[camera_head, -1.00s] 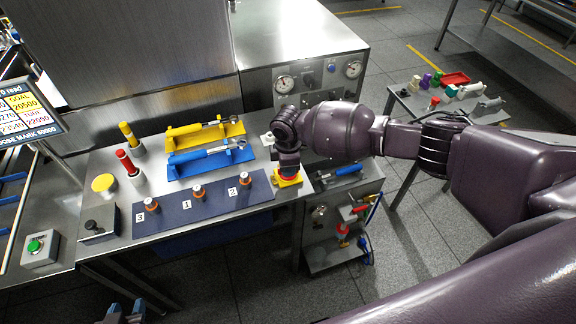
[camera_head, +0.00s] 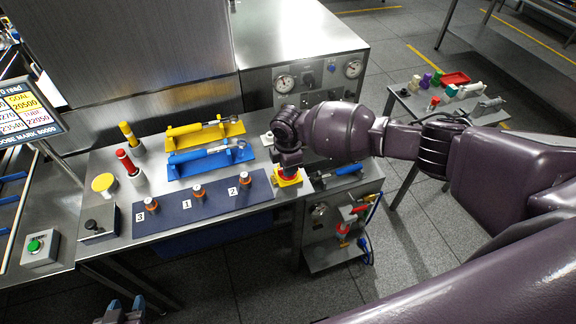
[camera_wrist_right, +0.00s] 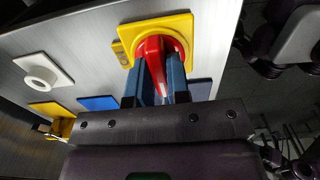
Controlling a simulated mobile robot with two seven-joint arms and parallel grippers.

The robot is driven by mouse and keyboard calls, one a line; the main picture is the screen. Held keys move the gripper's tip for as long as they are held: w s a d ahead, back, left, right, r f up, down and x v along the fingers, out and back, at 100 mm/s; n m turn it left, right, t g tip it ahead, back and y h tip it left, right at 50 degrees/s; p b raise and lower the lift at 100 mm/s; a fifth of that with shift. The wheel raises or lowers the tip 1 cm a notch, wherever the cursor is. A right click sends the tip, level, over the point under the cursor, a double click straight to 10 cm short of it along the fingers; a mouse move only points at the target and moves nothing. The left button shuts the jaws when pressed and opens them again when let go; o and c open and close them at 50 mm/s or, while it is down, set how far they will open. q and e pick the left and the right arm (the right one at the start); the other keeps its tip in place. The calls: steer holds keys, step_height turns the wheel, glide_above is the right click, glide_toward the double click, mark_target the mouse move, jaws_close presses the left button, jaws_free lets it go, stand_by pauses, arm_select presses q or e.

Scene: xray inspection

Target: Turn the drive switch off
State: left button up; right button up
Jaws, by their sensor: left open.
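The rotary switch, likely the drive switch, has a red handle (camera_wrist_right: 154,62) on a square yellow plate (camera_wrist_right: 186,30). In the head view its yellow plate (camera_head: 288,180) sits at the right front corner of the steel bench. My right gripper (camera_wrist_right: 158,92) reaches it from above, its blue fingers on either side of the red handle, with no clear gap showing between them. In the head view my right wrist hides most of the handle. My left gripper (camera_head: 125,310) is open and empty at the bottom edge, below the bench front.
A blue mat (camera_head: 215,207) with small orange-based knobs numbered 3, 1, 2 lies left of the switch. Blue (camera_head: 210,160) and yellow (camera_head: 205,133) tool holders lie behind it. A white round fitting (camera_wrist_right: 40,77) shows near the switch. A steel cabinet with gauges stands behind.

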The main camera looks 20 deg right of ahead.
steer(key=o, duration=0.4)
steer(key=shift+o, duration=0.2)
step_height(320, 180, up, 11)
steer(key=shift+p, duration=0.3)
steer(key=shift+f, duration=0.15)
